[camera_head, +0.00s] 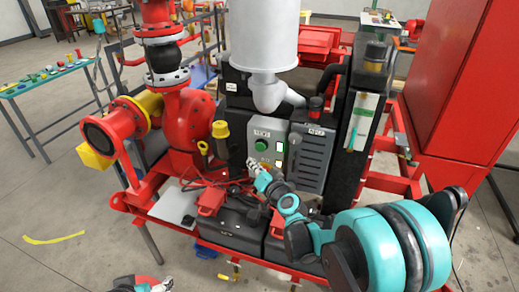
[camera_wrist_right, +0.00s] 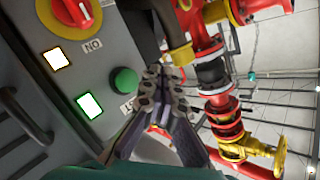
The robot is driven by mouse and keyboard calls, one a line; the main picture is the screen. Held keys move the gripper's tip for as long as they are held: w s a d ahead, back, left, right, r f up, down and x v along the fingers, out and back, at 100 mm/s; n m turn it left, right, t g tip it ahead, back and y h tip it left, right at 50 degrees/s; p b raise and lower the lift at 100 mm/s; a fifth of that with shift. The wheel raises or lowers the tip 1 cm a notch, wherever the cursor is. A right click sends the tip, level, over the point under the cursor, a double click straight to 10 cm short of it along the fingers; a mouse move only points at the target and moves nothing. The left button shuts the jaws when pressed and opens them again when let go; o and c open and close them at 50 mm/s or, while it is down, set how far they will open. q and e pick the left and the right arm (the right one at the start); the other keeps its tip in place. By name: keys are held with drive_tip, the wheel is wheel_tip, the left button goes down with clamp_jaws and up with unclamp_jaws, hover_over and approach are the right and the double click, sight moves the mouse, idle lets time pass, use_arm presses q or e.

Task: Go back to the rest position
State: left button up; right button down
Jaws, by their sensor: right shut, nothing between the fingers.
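My right gripper (camera_head: 256,171) is shut and empty in front of the lower part of the grey control panel (camera_head: 267,132). In the right wrist view its closed fingers (camera_wrist_right: 165,85) show close to the green button (camera_wrist_right: 124,80); whether they touch it I cannot tell. Two lit indicators, a yellowish one (camera_wrist_right: 57,57) and a green one (camera_wrist_right: 90,105), glow on the panel. A red knob on a yellow plate (camera_wrist_right: 75,12) sits at the top. My left gripper (camera_head: 160,285) shows only partly at the bottom edge of the head view, its fingers too small to read.
Red pipework with a valve (camera_head: 190,120) stands left of the panel. A black box with red cables (camera_head: 235,215) lies below my right gripper. A tall red cabinet (camera_head: 462,80) stands at right. A green-topped table (camera_head: 50,75) stands at back left. Open floor lies at left.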

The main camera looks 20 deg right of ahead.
idle(0.5)
drive_tip(key=s+a+r+n+g+y, duration=0.1)
drive_tip(key=s+a+r+n+g, duration=0.15)
drive_tip(key=s, duration=0.45)
drive_tip(key=s+d+f+n+g+h, duration=0.1)
drive_tip(key=s+d+f+g+h, duration=0.1)
drive_tip(key=s, duration=1)
drive_tip(key=s+d+f+n+g+h, duration=0.1)
drive_tip(key=s+f+g, duration=0.3)
drive_tip(key=s, duration=0.8)
drive_tip(key=shift+d+f+n+h, duration=0.35)
drive_tip(key=shift+d+f+h, duration=0.15)
drive_tip(key=shift+f+h, duration=0.15)
drive_tip(key=shift+s+g, duration=0.1)
drive_tip(key=shift+g, duration=0.15)
